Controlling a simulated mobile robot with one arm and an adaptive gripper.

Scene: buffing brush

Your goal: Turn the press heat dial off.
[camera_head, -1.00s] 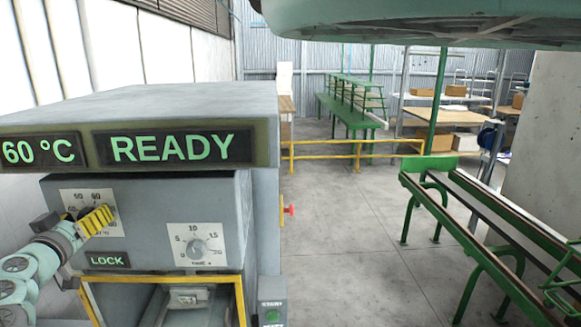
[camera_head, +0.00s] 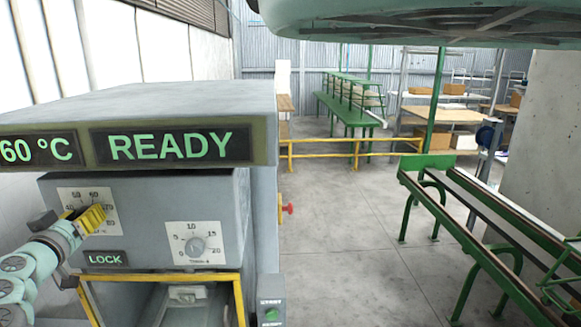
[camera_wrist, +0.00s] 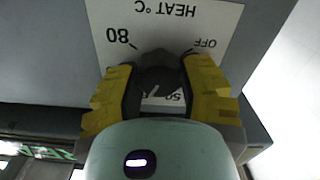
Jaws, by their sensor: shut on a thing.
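The heat dial's white plate (camera_head: 104,197) is on the left of the press front. In the wrist view the plate (camera_wrist: 198,17) appears upside down, with HEAT °C, 80, OFF and part of 50 showing. My gripper (camera_head: 90,219) is at this plate. In the wrist view my gripper (camera_wrist: 160,82) has its yellow-padded fingers on both sides of the dark dial knob (camera_wrist: 160,72), shut on it. The fingers hide most of the knob, and I cannot read its pointer setting. The press display (camera_head: 172,145) reads READY, and the one beside it (camera_head: 38,150) reads 60 °C.
A second dial (camera_head: 196,246), marked up to 20, is right of the heat dial. A LOCK label (camera_head: 105,259) sits below, above a yellow-framed opening (camera_head: 160,278). A red knob (camera_head: 288,209) sticks out from the press side. A green rack (camera_head: 430,163) stands right, with open floor between.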

